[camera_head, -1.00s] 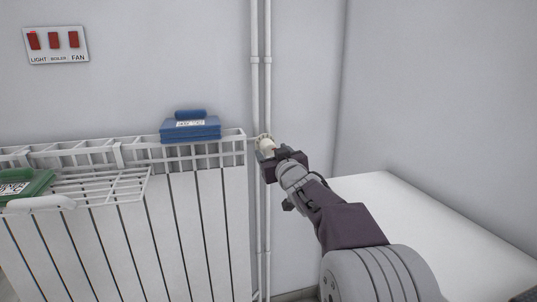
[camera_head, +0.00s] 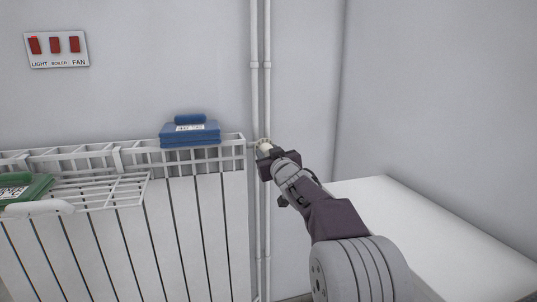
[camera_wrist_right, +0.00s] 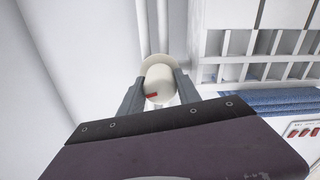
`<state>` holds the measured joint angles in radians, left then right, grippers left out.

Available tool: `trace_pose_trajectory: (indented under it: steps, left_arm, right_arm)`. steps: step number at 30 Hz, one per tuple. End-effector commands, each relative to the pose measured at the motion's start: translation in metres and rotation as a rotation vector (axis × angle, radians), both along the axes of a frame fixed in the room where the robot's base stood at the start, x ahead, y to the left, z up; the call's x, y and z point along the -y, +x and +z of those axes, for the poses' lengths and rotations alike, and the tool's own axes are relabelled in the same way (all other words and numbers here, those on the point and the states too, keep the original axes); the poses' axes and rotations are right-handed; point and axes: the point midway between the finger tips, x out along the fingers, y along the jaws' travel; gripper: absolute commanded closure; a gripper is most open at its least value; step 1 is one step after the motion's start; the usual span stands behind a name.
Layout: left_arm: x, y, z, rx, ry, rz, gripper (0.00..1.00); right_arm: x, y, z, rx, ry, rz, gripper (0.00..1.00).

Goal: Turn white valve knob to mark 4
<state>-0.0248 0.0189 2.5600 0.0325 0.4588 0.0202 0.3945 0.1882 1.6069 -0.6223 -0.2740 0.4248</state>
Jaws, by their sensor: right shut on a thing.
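The white valve knob (camera_head: 264,146) sits at the right end of the radiator, beside the pipes. In the right wrist view the knob (camera_wrist_right: 158,82) is a cream cylinder with a wider round base and a red mark on its near end. My right gripper (camera_head: 265,153) is shut on it; in the right wrist view its grey fingers (camera_wrist_right: 158,90) stand on both sides of the knob. The numbers of the scale cannot be read in either view. My left gripper is not in view.
The white radiator (camera_head: 200,215) has a rack (camera_head: 110,190) on it. A blue folded item (camera_head: 190,133) lies on top and a green one (camera_head: 25,188) at left. A switch panel (camera_head: 56,49) is on the wall. Vertical pipes (camera_head: 261,90) run behind the knob. A white surface (camera_head: 425,235) stands at right.

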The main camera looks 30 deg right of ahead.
Motion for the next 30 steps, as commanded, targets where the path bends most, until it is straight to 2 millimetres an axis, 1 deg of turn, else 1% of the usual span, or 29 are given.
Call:
trace_pose_trajectory:
  steps: [8,30]
  left_arm:
    - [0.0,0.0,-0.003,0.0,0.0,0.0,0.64]
    - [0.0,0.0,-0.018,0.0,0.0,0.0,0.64]
  right_arm:
    - [0.0,0.0,-0.001,-0.034,-0.143,0.0,1.0]
    - [0.0,0.0,-0.002,-0.198,-0.821,0.001,1.0]
